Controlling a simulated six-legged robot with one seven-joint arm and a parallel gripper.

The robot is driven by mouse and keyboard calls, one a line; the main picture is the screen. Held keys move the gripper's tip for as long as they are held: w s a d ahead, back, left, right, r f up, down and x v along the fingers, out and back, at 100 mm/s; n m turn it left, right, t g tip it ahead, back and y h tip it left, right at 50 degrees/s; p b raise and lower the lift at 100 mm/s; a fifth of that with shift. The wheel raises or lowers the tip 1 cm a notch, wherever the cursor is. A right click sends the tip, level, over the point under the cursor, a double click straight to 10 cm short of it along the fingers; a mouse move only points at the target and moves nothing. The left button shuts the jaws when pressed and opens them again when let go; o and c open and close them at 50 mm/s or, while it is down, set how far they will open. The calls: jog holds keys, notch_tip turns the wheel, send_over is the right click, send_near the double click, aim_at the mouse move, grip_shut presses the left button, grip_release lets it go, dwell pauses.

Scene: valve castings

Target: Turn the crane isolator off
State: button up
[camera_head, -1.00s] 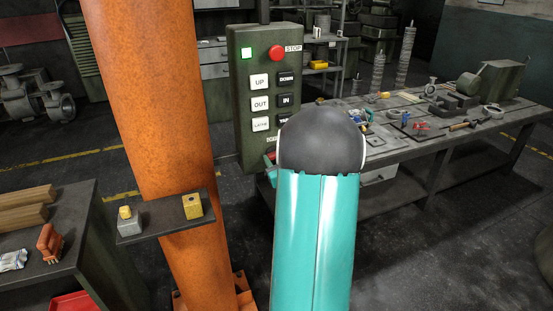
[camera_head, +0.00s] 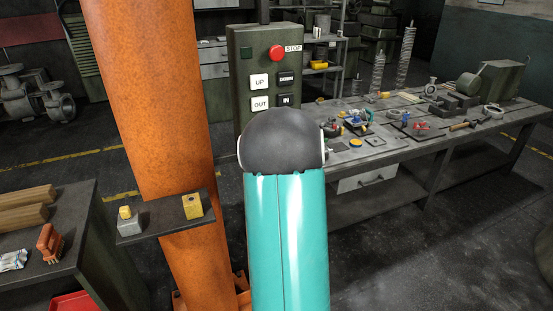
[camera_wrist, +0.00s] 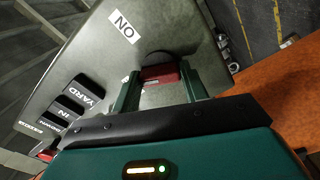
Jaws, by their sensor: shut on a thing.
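The green control box (camera_head: 236,85) hangs beside the orange column, with its lower part hidden behind my arm in the head view. The lamp (camera_head: 246,53) at its top left is dark. In the wrist view the isolator's red handle (camera_wrist: 160,73) sits on a dark round base on the box face (camera_wrist: 180,30). A white label reading ON, upside down here, (camera_wrist: 124,27) is near it. My gripper (camera_wrist: 161,84) is shut on the red handle, one green finger on each side. The gripper is hidden in the head view.
The box also carries a red STOP button (camera_head: 277,53) and push buttons such as UP (camera_head: 260,81). The orange column (camera_head: 150,100) stands close on the left, with a small shelf (camera_head: 160,216). A cluttered workbench (camera_head: 440,150) stands at right.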

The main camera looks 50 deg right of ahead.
jog(key=n, duration=0.4)
jog(key=shift+n, duration=0.4)
dwell(0.4)
jog(key=o, duration=1)
jog(key=shift+s+a, duration=0.1)
jog(key=shift+s, duration=0.1)
jog(key=v, duration=1.3)
jog(key=shift+s+a, duration=0.1)
jog(key=shift+s, duration=0.1)
jog(key=shift+f, duration=0.1)
